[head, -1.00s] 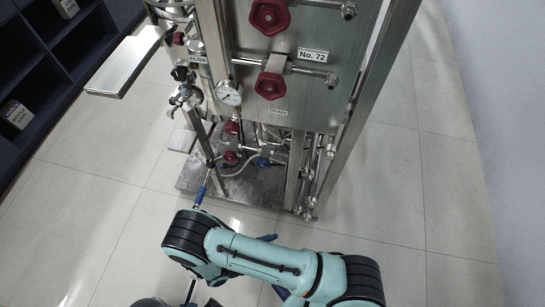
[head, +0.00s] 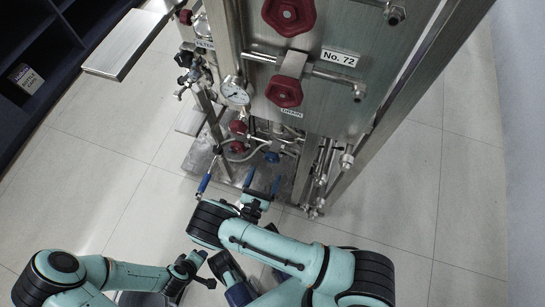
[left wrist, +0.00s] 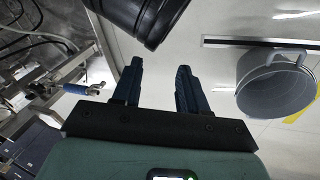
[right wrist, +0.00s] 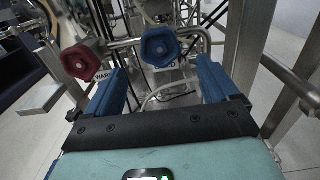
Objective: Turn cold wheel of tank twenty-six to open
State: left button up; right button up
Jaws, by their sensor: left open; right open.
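A steel skid with a plate reading No. 72 (head: 341,58) stands ahead; I see no plate for twenty-six. A blue wheel (head: 272,157) sits low on it, beside a smaller-looking red wheel (head: 238,128). In the right wrist view the blue wheel (right wrist: 160,46) faces me, with the red wheel (right wrist: 80,62) and a partly hidden label to its left. My right gripper (head: 263,184) is open, its blue fingers pointing at the blue wheel and apart from it. My left gripper (head: 203,268) is open and empty, low at left, away from the wheels.
Two larger red wheels, upper (head: 288,14) and drain (head: 284,91), sit on the panel. A gauge (head: 235,91) and a blue-handled lever (head: 204,183) are at the left. A grey bucket (left wrist: 268,88) stands on the floor. A steel post (head: 405,110) bounds the right.

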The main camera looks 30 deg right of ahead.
aim_at(271, 161)
pick_arm(q)
jog(key=shift+w+a+f+t+b, duration=0.15)
jog(key=shift+w+a+f+b, duration=0.15)
jog(key=shift+w, duration=0.15)
jog(key=shift+w+a+f+t+b, duration=0.15)
jog(key=shift+w+f+b, duration=0.1)
jog(key=shift+w, duration=0.2)
pick_arm(e)
jog(key=x, duration=0.8)
jog(key=c, duration=1.1)
